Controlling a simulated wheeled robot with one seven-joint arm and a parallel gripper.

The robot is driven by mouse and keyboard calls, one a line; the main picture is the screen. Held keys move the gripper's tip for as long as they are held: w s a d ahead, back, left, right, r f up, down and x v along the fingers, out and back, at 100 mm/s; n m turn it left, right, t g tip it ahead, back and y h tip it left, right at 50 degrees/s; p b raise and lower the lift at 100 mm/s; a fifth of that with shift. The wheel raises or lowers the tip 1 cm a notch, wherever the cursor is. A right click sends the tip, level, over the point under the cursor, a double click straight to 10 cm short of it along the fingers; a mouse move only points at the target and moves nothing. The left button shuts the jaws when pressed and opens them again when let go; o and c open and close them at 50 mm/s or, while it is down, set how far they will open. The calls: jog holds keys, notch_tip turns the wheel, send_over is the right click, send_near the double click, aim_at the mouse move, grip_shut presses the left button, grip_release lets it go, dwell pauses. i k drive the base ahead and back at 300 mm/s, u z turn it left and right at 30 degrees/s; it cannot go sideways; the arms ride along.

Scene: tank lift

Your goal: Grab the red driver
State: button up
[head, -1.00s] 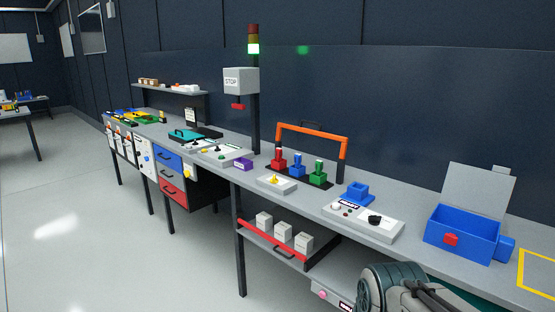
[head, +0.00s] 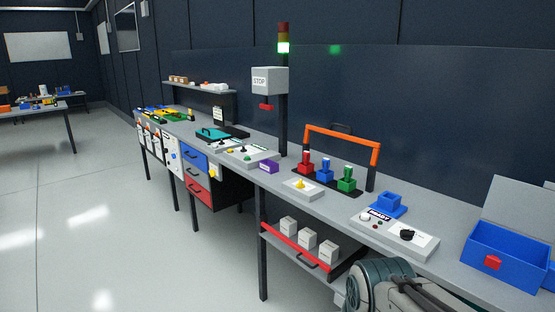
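The red driver (head: 304,166) stands upright in a dark base (head: 328,183) on the grey workbench, at the left end of a row. A blue driver (head: 324,172) and a green driver (head: 347,180) stand to its right in the same base. An orange bar frame (head: 342,139) rises behind them. My arm shows at the bottom right of the head view, well in front of and below the drivers. My gripper itself is not in view.
A grey panel with a yellow knob (head: 303,189) lies in front of the drivers. To the right are a control box (head: 394,236), a small blue block (head: 389,203) and a blue bin (head: 507,262). A STOP box (head: 270,80) hangs on a post. The floor at left is clear.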

aim_at(306, 155)
jog(key=u, duration=0.7)
jog(key=i, duration=2.8)
jog(key=z, duration=1.55)
jog(key=i, duration=0.7)
jog(key=z, duration=0.55)
